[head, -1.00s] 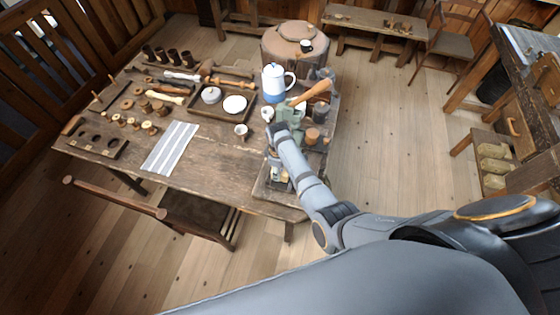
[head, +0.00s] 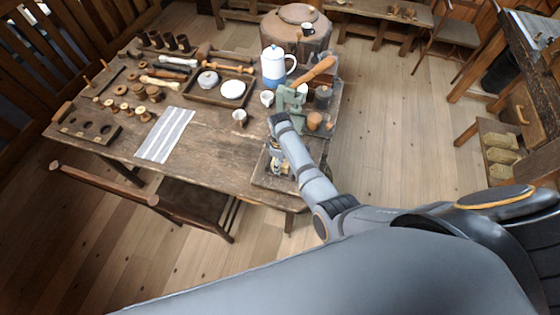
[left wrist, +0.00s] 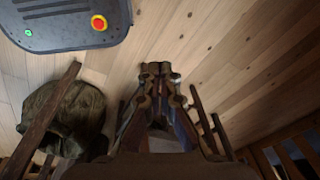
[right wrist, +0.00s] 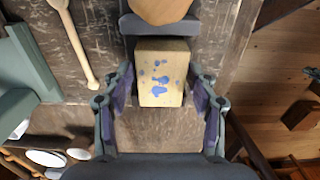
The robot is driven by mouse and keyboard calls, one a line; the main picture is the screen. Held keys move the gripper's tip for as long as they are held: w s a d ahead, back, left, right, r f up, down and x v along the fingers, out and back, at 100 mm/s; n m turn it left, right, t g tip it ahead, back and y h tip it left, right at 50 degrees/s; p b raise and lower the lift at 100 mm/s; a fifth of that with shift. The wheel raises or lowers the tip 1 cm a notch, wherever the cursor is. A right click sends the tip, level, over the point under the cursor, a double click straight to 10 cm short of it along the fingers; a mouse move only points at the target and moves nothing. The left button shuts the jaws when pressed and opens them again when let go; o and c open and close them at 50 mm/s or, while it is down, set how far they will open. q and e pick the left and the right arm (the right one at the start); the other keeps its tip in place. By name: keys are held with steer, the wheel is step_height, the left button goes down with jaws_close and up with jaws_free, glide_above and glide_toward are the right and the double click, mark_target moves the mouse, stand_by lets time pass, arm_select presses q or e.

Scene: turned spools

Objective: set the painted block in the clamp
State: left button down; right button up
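The painted block (right wrist: 162,75), pale wood with blue spots, shows in the right wrist view between the two fingers of my right gripper (right wrist: 161,95). Narrow gaps seem to remain at its sides, so the fingers look open around it. In the head view my right gripper (head: 277,162) points down over the front of the board at the table's right end; the block is hard to make out there. The green clamp (head: 289,98) stands behind it, and its edge shows at left in the right wrist view (right wrist: 25,65). My left gripper (left wrist: 157,72) is shut and empty, away from the table.
A blue and white pot (head: 275,68) and a mallet-like wooden tool (head: 318,72) are near the clamp. A small cup (head: 240,117), a tray (head: 197,95) and a striped cloth (head: 165,135) lie left. A round wooden piece (right wrist: 160,8) is close beyond the block.

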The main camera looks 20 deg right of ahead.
steer(key=shift+w, duration=0.1)
step_height(320, 180, up, 6)
steer(key=p, duration=0.7)
steer(key=shift+r, duration=0.25)
arm_select(q)
step_height(320, 180, up, 7)
steer(key=shift+s+a+r, duration=0.15)
steer(key=shift+s+a, duration=0.1)
steer(key=shift+s, duration=0.15)
arm_select(e)
steer(key=shift+r, duration=2.75)
